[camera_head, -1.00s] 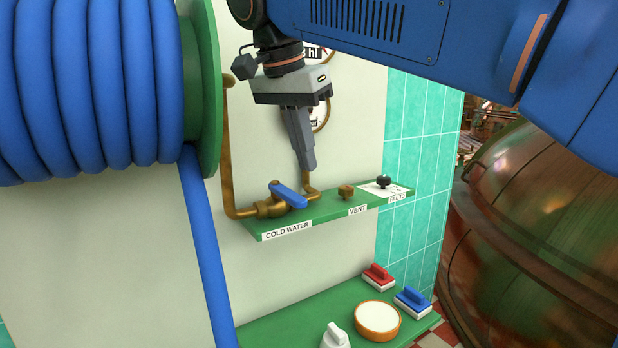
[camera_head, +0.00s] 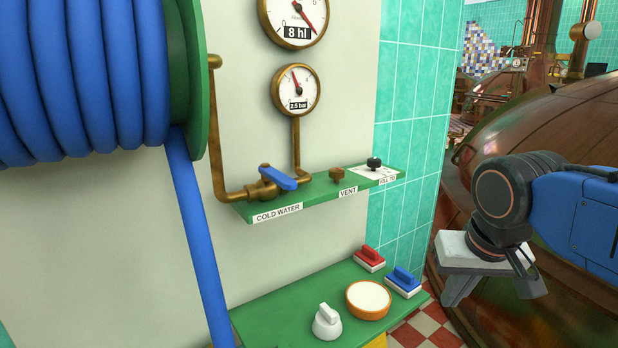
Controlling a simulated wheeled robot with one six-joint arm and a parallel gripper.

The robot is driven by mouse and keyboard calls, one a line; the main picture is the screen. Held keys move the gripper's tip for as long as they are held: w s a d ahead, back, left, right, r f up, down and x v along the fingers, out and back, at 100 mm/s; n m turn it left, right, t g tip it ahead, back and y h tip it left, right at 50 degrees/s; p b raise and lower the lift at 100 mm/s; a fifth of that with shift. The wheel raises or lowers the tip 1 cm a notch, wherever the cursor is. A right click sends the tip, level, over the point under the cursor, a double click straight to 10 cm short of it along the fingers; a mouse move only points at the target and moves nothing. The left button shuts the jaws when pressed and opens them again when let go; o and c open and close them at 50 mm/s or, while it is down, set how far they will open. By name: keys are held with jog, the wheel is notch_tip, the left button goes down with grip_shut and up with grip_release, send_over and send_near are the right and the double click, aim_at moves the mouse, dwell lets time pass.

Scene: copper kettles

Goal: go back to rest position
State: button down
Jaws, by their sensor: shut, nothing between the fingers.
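My gripper (camera_head: 456,290) is at the right of the view, in front of the big copper kettle (camera_head: 560,140). Its fingers are shut with nothing between them and point downward. It is well clear of the wall panel and the shelves. My blue arm comes in from the right edge.
A green upper shelf (camera_head: 310,205) carries a brass pipe with a blue valve lever (camera_head: 278,178) and small knobs. Two gauges hang above. A lower green shelf (camera_head: 290,300) holds brushes and a round tub (camera_head: 368,299). A blue hose reel (camera_head: 85,80) fills the left.

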jog(key=s+d+f, duration=0.1)
jog(key=s+f, duration=0.2)
jog(key=f, duration=0.2)
jog(key=s+d+f+n, duration=0.1)
jog(key=s+d+f, duration=0.1)
jog(key=f, duration=0.3)
jog(key=shift+s+d+t, duration=0.25)
jog(key=shift+s+t, duration=0.15)
jog(key=shift+s, duration=0.05)
dwell(1.1)
